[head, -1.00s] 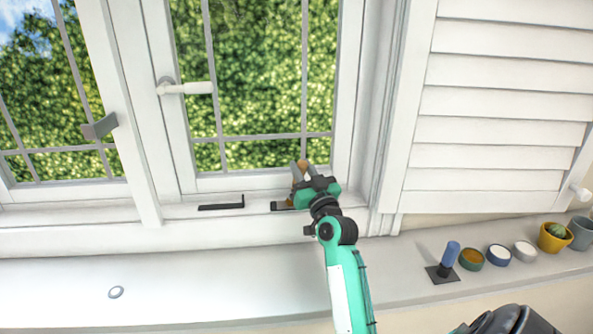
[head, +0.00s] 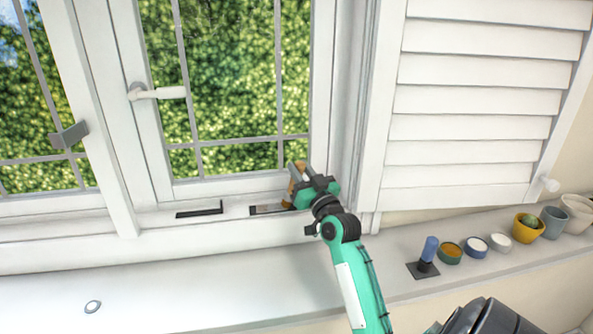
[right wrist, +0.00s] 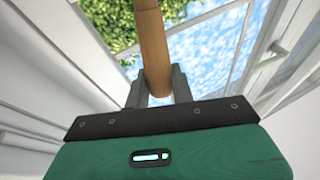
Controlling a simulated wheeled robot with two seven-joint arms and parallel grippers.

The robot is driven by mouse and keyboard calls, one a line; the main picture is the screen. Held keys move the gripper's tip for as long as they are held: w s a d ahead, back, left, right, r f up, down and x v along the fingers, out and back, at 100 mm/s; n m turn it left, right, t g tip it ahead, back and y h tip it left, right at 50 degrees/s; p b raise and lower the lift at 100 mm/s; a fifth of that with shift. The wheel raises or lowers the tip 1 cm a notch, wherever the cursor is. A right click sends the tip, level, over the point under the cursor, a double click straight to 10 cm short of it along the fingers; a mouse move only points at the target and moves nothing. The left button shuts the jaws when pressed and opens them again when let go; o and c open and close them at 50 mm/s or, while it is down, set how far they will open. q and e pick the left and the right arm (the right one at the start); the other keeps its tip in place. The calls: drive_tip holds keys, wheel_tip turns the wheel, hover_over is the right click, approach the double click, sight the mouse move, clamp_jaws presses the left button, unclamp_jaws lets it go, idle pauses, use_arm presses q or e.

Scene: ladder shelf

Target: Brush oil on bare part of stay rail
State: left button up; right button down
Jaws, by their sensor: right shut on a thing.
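My right gripper (head: 298,182) is shut on the wooden handle of a brush (head: 294,184), just above the window's bottom frame at its right end. The handle (right wrist: 152,45) shows between the fingers in the right wrist view; the bristle end is out of sight there. Two dark strips lie along the bottom frame. The left one (head: 199,211) is black. The right one, likely the stay rail (head: 268,209), has a greyish middle stretch and runs up to the brush. Whether the bristles touch it is hidden. My left gripper is not in view.
On the sill at right stand a blue-handled tool (head: 428,250) on a dark square, a teal bowl with brown contents (head: 450,253), other small bowls (head: 476,247) and pots (head: 527,229). A white shutter (head: 476,120) borders the window.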

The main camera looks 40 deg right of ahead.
drive_tip(key=shift+w+a+r+p, duration=0.1)
drive_tip(key=shift+w+a+p, duration=0.15)
drive_tip(key=shift+a+p, duration=0.15)
drive_tip(key=w+a+p, duration=0.3)
drive_tip(key=w+a, duration=0.1)
drive_tip(key=a, duration=0.3)
drive_tip(key=shift+w+a, duration=0.25)
idle(0.4)
wheel_tip(320, 180, up, 6)
drive_tip(key=p, duration=0.5)
drive_tip(key=shift+p, duration=0.3)
